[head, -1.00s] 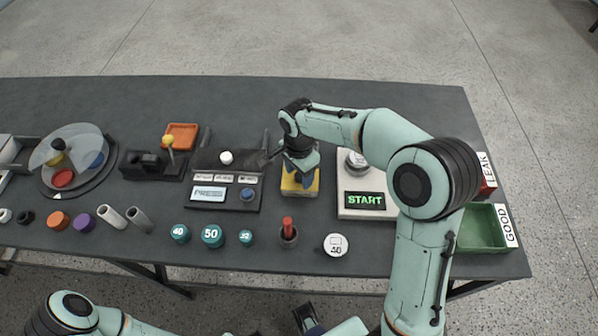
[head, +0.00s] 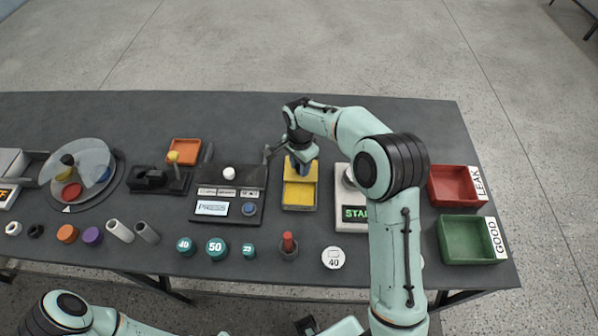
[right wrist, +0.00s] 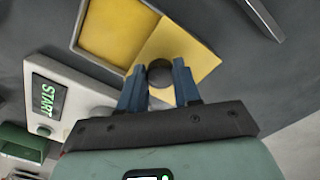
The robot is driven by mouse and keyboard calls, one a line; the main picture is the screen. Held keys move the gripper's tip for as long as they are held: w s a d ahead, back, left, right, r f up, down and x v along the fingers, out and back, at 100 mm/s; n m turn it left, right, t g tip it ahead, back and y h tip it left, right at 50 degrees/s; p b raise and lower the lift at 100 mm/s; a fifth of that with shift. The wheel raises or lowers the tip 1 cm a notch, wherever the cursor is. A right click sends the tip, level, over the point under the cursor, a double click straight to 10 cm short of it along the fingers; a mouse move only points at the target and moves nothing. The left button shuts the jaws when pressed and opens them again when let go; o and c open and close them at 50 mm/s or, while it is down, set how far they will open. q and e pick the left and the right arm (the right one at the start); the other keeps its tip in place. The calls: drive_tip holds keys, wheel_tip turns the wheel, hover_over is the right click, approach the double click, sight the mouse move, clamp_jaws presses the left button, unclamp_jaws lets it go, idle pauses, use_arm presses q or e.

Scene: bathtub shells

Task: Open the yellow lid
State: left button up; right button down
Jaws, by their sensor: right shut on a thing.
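The yellow lid (head: 303,166) is the far half of a yellow box (head: 299,208) near the middle of the table. In the right wrist view, the lid (right wrist: 190,45) is a flat yellow plate with a dark round knob (right wrist: 160,73). Beside it, the box's recessed yellow interior (right wrist: 110,28) shows uncovered. My right gripper (head: 300,172) is over the lid, its blue fingers shut on the knob in the right wrist view (right wrist: 158,82).
A white START panel (head: 352,225) stands right of the box, partly behind my right arm. A dark panel with a PRESS screen (head: 212,208) stands to the left. Red (head: 455,187) and green (head: 470,240) trays are at the right. The table behind the box is clear.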

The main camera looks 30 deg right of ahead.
drive_tip(key=shift+w+d, duration=0.15)
drive_tip(key=shift+w, duration=0.15)
use_arm(q)
drive_tip(key=shift+r, duration=0.2)
use_arm(e)
drive_tip(key=shift+s, duration=0.1)
drive_tip(key=c, duration=0.8)
unclamp_jaws()
use_arm(q)
drive_tip(key=shift+w+r+p, duration=0.65)
drive_tip(key=shift+r+p, duration=0.05)
drive_tip(key=shift+r, duration=0.2)
use_arm(e)
wheel_tip(320, 180, up, 14)
drive_tip(key=shift+f, duration=0.25)
drive_tip(key=shift+f, duration=0.1)
